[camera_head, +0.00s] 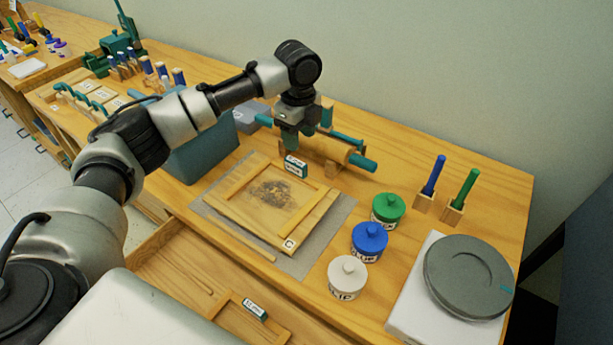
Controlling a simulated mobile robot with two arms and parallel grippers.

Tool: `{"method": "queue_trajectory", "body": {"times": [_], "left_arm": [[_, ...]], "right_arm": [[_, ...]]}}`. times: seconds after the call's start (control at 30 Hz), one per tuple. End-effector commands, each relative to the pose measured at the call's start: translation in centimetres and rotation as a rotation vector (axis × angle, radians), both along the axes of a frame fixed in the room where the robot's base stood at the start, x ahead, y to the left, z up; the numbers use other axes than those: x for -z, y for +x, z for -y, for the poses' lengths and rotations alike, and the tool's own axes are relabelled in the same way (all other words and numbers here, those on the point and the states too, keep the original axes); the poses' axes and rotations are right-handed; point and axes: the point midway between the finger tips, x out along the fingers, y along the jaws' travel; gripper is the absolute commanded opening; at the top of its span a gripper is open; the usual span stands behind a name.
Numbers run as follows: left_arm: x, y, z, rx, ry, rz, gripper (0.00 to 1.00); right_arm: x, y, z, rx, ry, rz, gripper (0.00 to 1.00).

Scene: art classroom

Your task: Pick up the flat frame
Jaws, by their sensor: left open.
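My left gripper (290,146) points down above and just behind the frame's far edge, near the wooden roller (330,148). It is open and empty, apart from the frame. Its fingertips show only small. My right gripper is not in view.
Green (388,208), blue (369,240) and white (347,277) lidded jars stand to the right of the mat. A grey disc (468,276) sits on a white base beyond them. An open drawer (190,270) lies below the front edge. A blue-grey bin (205,150) stands behind my left arm.

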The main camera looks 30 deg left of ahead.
Motion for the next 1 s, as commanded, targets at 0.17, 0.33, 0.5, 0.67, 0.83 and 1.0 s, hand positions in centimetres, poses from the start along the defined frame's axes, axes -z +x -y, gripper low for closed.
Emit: {"method": "queue_trajectory", "body": {"times": [0.17, 0.33, 0.5, 0.67, 0.83, 1.0], "left_arm": [[2.8, 0.0, -0.1, -0.001, 0.001, -0.002, 0.49], [4.0, 0.0, -0.1, 0.0, 0.001, -0.001, 0.49], [6.3, 0.0, -0.3, -0.001, 0.002, -0.003, 0.49], [8.4, 0.0, -0.4, -0.001, 0.001, -0.002, 0.49], [9.0, 0.0, -0.4, 0.0, 0.001, 0.0, 0.49], [8.9, 0.0, -0.4, 0.0, 0.001, 0.0, 0.44]], "right_arm": [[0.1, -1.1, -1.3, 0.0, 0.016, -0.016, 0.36], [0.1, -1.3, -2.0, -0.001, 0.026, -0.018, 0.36], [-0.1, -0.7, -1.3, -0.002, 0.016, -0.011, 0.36], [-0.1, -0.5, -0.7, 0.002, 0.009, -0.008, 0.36], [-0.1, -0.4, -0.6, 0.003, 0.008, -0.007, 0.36], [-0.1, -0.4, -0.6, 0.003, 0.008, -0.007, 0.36]]}}
